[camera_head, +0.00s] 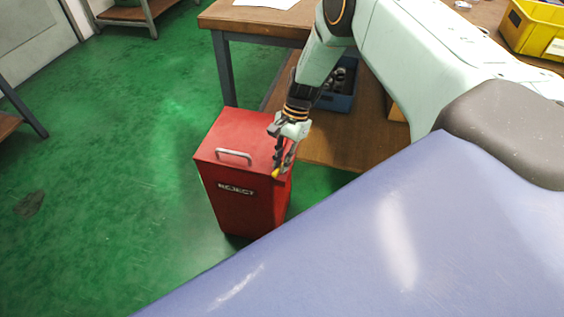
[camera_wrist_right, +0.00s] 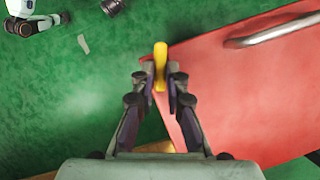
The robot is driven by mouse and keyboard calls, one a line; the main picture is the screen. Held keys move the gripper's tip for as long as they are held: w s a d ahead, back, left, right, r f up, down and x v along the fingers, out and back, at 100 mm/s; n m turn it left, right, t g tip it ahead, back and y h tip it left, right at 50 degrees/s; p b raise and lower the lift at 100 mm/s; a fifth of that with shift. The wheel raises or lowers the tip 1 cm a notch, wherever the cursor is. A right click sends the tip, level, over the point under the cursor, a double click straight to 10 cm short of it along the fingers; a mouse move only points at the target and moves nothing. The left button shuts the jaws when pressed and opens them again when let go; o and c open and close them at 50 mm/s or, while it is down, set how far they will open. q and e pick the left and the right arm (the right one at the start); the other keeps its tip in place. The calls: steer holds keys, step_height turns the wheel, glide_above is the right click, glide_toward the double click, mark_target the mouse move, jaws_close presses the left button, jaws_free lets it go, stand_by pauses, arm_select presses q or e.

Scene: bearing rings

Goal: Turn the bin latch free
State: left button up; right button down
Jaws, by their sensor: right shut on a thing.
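The red bin (camera_head: 240,198) labelled REJECT stands on the green floor with its lid down. A metal handle (camera_head: 234,154) is on top of the lid, and it also shows in the right wrist view (camera_wrist_right: 285,29). A yellow latch (camera_head: 276,173) is at the bin's right front edge. My right gripper (camera_head: 279,168) reaches down to it. In the right wrist view the yellow latch (camera_wrist_right: 160,62) stands upright between the fingertips, and the gripper is shut on it beside the red lid. My left gripper is not in view.
A wooden workbench (camera_head: 262,27) with a lower shelf stands behind the bin, with a blue crate (camera_head: 342,98) of dark parts on the shelf. A yellow crate (camera_head: 534,28) is on the bench top. The green floor left of the bin is clear.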

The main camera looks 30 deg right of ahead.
steer(key=shift+n+g+h+b, duration=0.4)
steer(key=shift+n+g+b, duration=0.3)
steer(key=shift+n, duration=1.4)
steer(key=c, duration=1.4)
jaws_free()
steer(key=shift+o, duration=0.2)
steer(key=v, duration=1.2)
steer(key=shift+w, duration=0.1)
